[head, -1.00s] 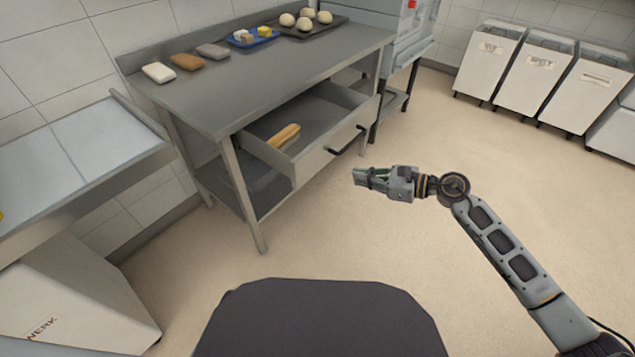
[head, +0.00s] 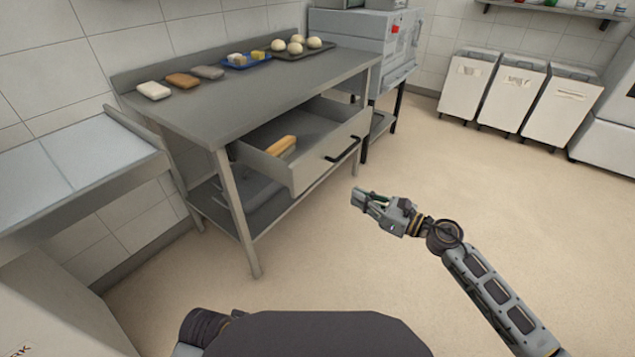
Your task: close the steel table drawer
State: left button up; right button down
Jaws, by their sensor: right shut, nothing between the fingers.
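The steel table (head: 225,97) stands left of centre. Its drawer (head: 322,160) is pulled out toward the front right, with a black bar handle (head: 343,151) on its front. A wooden-backed brush or block (head: 281,146) lies inside the drawer. My right gripper (head: 361,199) is shut and empty, in front of the drawer and apart from it, with its fingers pointing left. My left gripper is not in view.
Several items, a blue tray (head: 232,65) and a dark tray with dough balls (head: 284,56) lie on the table top. A lower shelf (head: 215,203) is under the drawer. White bins (head: 516,97) stand at the back right. The floor (head: 420,180) before the drawer is clear.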

jog(key=shift+w+a, duration=0.1)
jog(key=shift+a, duration=0.1)
send_near(310, 175)
jog(key=x, duration=0.5)
jog(key=shift+w+a, duration=0.2)
jog(key=shift+w, duration=0.05)
jog(key=shift+w+a+b, duration=0.3)
jog(key=shift+a, duration=0.1)
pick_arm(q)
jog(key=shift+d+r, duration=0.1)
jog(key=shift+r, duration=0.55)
pick_arm(e)
jog(key=shift+w+a, duration=0.1)
jog(key=shift+a, duration=0.1)
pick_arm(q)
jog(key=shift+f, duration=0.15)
pick_arm(e)
jog(key=shift+w+a, duration=0.1)
